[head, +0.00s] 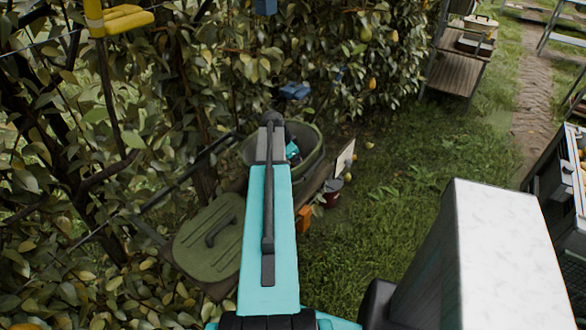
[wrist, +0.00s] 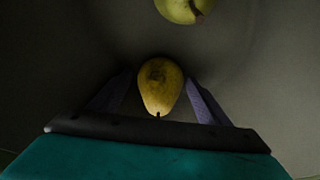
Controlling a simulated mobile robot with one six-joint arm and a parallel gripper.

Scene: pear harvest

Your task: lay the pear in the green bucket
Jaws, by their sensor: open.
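The green bucket (head: 311,141) stands beside the hedge in the head view, partly hidden behind my arm. My gripper (head: 292,151) reaches down inside it, mostly hidden there. In the wrist view the bucket's dark inner surface (wrist: 60,60) fills the background. A yellow pear (wrist: 159,88) lies between the two spread fingers of my gripper (wrist: 157,92), with dark gaps seeming to show on both sides. Whether it touches the bottom is hard to tell in the shade. A second, greener pear (wrist: 184,9) shows at the top edge of the wrist view.
A green lid (head: 212,238) with a handle lies left of the bucket. A dark red pot (head: 332,192) and a small sign (head: 345,158) stand to its right. Leafy branches (head: 190,90) crowd the left and back. Open grass (head: 390,210) lies to the right.

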